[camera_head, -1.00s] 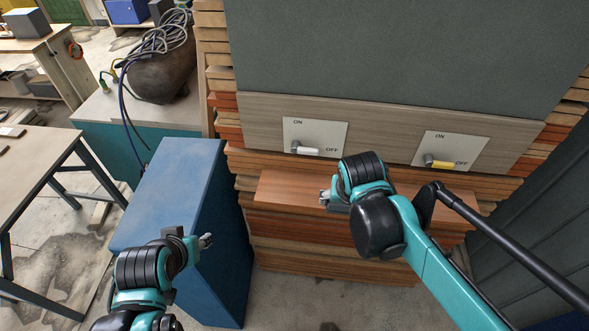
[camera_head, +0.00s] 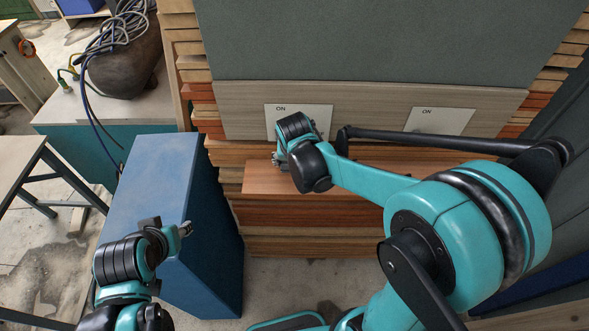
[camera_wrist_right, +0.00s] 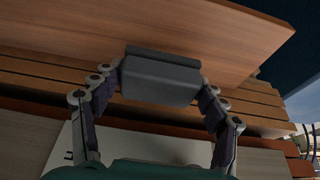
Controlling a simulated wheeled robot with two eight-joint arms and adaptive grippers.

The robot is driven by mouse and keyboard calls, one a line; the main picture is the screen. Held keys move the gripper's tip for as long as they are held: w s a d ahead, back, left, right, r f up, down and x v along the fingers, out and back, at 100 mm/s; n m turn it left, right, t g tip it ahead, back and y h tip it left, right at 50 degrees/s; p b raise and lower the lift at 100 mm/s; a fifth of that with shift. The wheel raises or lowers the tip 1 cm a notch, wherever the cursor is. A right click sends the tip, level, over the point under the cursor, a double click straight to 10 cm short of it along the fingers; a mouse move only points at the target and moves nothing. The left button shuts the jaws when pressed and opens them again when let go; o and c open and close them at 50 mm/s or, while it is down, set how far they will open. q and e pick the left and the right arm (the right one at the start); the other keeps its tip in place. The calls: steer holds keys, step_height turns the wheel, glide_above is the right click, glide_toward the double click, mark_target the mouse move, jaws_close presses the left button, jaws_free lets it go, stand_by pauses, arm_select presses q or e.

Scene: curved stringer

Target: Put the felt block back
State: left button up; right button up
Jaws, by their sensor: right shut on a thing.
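A dark grey block (camera_wrist_right: 160,78), seemingly the felt block, sits between the two fingers of my right gripper (camera_wrist_right: 161,85) in the right wrist view. The gripper is shut on it. Behind it is a reddish-brown wooden ledge (camera_wrist_right: 215,30). In the head view my right gripper (camera_head: 281,160) is just above the left end of that ledge (camera_head: 335,211), and the block cannot be made out there. I cannot tell whether the block touches the ledge. My left gripper (camera_head: 184,229) is beside the blue cabinet; its finger opening is unclear.
Two white ON/OFF plates (camera_head: 285,109) (camera_head: 440,121) are on the wooden panel; my right arm covers their switches. The blue cabinet (camera_head: 150,185) stands left of the stacked boards. A dark vessel with cables (camera_head: 125,65) is at the back left.

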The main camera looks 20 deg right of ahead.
step_height(320, 180, down, 3)
steer(key=shift+w+f, duration=0.1)
steer(key=shift+f, duration=0.5)
steer(key=shift+f, duration=0.2)
steer(key=o, duration=1.2)
steer(key=shift+r, duration=0.1)
